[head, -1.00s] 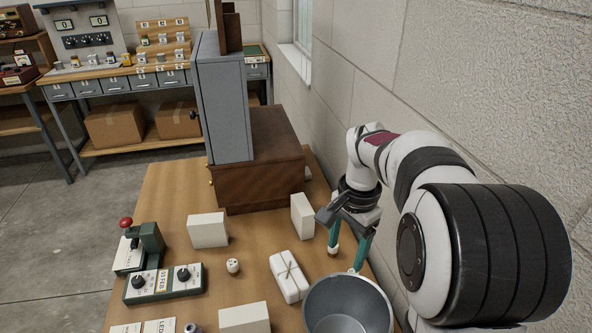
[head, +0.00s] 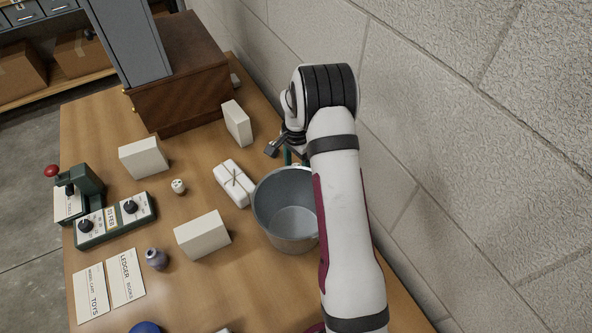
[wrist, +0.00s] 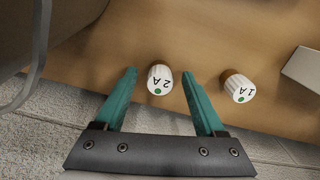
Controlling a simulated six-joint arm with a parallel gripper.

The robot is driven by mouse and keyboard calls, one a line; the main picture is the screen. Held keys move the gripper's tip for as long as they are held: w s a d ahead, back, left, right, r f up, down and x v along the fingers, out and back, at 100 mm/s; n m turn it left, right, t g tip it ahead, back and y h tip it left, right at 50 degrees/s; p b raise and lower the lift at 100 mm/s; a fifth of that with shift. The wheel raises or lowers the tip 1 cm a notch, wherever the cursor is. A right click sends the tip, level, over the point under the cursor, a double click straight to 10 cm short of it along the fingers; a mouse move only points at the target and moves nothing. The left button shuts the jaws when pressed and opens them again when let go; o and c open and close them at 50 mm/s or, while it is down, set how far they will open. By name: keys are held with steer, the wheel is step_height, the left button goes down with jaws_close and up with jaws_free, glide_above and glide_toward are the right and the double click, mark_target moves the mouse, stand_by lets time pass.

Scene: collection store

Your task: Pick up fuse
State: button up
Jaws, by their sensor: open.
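Two small fuses with white, ribbed, green-dotted tops and brown bodies show in the wrist view. The fuse marked 1 A (wrist: 238,87) is to the right, outside the fingers. I cannot tell how far the fingertips are above the wooden table. In the head view my gripper (head: 290,156) is beyond the grey bucket, partly hidden by my arm. The fuses are hidden there.
The grey bucket (head: 262,205) stands close to my gripper; its wall (wrist: 75,18) fills the wrist view's upper left. A tied white packet (head: 233,183) and white blocks (head: 237,122) stand nearby. A block wall (head: 440,150) bounds the right side.

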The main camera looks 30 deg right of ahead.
steer(key=shift+f, duration=0.2)
jaws_close()
steer(key=shift+r, duration=0.1)
